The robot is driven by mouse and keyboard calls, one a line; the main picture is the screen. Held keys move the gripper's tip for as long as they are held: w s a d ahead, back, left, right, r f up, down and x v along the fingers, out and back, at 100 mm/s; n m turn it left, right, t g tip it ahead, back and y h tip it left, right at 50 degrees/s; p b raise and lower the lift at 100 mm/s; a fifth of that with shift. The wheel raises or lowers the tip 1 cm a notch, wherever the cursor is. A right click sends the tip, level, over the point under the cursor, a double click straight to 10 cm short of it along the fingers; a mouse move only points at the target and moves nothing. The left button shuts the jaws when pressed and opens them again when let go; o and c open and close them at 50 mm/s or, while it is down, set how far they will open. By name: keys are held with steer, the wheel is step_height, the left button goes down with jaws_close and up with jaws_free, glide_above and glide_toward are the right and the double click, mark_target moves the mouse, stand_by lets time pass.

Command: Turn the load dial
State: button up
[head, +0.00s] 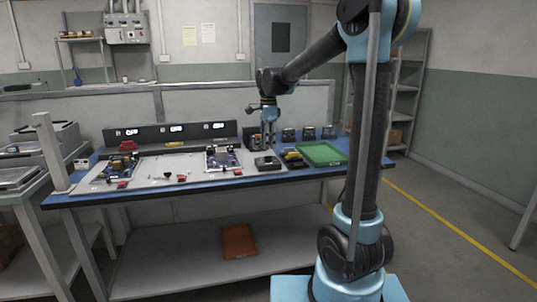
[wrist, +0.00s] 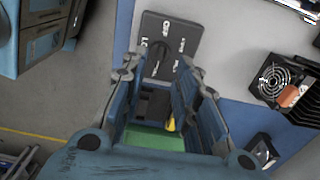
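The load dial is a dark knob (wrist: 160,55) on a dark square panel (wrist: 178,28) with white labels around it, just beyond my fingertips in the wrist view. In the head view the panel is a small dark box (head: 267,163) near the table's front edge. My gripper (head: 268,146) points down above this box. In the wrist view my gripper (wrist: 161,72) is open, with nothing held between its fingers. The fingertips reach the near part of the panel in the picture; I cannot tell whether they touch the knob.
A green tray (head: 322,153) lies right of the box, with dark and yellow items (head: 293,158) between. A fan unit (wrist: 285,84) stands beside the panel in the wrist view. Circuit boards (head: 222,158) and a display strip (head: 170,133) are on the left of the blue-edged table (head: 200,187).

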mark_target(268, 158)
steer(key=shift+f, duration=2.4)
steer(key=shift+c, duration=0.3)
jaws_close()
